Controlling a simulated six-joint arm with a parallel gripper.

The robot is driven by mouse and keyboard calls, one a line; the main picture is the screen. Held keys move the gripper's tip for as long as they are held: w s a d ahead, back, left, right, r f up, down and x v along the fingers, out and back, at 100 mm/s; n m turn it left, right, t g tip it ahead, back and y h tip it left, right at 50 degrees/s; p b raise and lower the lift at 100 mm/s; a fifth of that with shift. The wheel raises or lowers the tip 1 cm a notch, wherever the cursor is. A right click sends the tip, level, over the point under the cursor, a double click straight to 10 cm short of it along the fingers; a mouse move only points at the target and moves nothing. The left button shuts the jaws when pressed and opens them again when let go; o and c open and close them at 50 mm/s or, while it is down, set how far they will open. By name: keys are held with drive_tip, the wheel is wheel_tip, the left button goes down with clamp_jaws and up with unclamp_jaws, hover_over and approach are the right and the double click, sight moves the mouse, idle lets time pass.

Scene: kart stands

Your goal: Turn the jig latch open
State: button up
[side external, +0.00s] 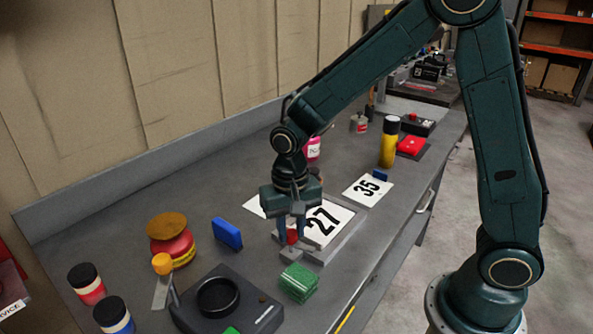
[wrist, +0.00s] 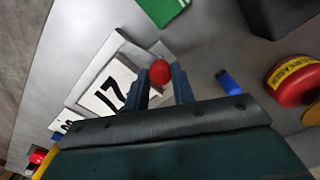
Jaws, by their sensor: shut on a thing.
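The jig is a grey frame (side external: 338,240) on the bench, with a white plate marked 27 (side external: 327,222) lying in it. In the wrist view the frame (wrist: 120,41) is on the left, and its plate (wrist: 108,92) is partly hidden by my gripper. The latch has a red knob (side external: 292,237) at the jig's near-left corner; it also shows in the wrist view (wrist: 160,72). My gripper (side external: 291,232) points down and is shut on the red knob, one finger on either side. The latch's turn angle is hard to tell.
A green stack (side external: 298,282) lies close in front of the jig. A blue block (side external: 227,233), a red jar (side external: 171,240) and a dark device with a round ring (side external: 218,297) stand left. A plate marked 35 (side external: 368,190) and a yellow can (side external: 389,143) are right.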

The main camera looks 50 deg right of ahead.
sight(292, 232)
drive_tip(key=shift+m, duration=1.3)
drive_tip(key=o, duration=1)
wheel_tip(292, 232, up, 14)
